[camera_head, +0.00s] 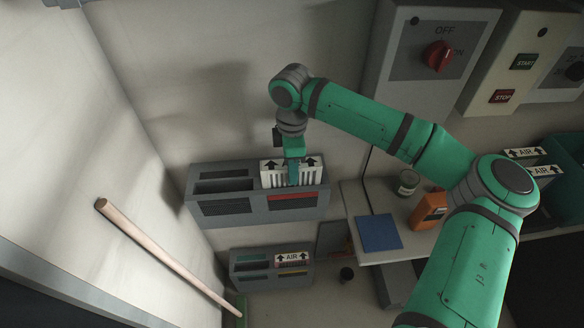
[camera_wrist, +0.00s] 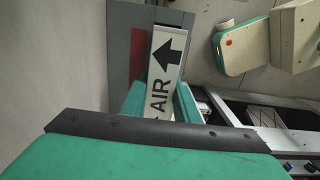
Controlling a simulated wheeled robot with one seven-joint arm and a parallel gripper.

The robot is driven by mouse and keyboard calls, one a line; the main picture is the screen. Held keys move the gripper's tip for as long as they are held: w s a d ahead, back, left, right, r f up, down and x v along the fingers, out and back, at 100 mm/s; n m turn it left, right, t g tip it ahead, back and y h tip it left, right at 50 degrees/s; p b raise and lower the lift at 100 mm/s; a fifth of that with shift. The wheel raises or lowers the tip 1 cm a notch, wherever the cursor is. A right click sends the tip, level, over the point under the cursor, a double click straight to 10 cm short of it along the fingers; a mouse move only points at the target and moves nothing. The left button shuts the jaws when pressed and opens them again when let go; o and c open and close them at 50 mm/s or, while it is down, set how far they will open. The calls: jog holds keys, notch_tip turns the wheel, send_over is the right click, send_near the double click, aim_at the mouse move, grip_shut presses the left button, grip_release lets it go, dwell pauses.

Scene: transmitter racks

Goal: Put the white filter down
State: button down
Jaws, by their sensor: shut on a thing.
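The white filter (camera_head: 274,176) has a ribbed front and a white top edge with black arrows. It is upright at the right bay of the upper grey rack (camera_head: 225,207) on the wall. My gripper (camera_head: 293,172) comes down from above and is shut on the middle of the filter. In the wrist view, the filter's AIR label (camera_wrist: 166,62) shows between my gripper's teal fingers (camera_wrist: 160,102). The filter's lower end is hidden, so I cannot tell if it rests on the bay floor. The rack's left bay shows dark, open slots.
A lower grey rack (camera_head: 240,272) holds an AIR-labelled filter. A shelf at right carries a blue pad (camera_head: 380,232), a can (camera_head: 408,182) and an orange bottle (camera_head: 428,210). Switch boxes hang above right. A wooden pole (camera_head: 165,252) leans at left. More AIR filters (camera_head: 541,171) sit far right.

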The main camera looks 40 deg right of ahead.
jog(key=shift+f, duration=0.1)
jog(key=c, duration=1.4)
grip_release()
jog(key=shift+f, duration=0.1)
notch_tip(320, 180, up, 12)
jog(key=shift+r, duration=0.25)
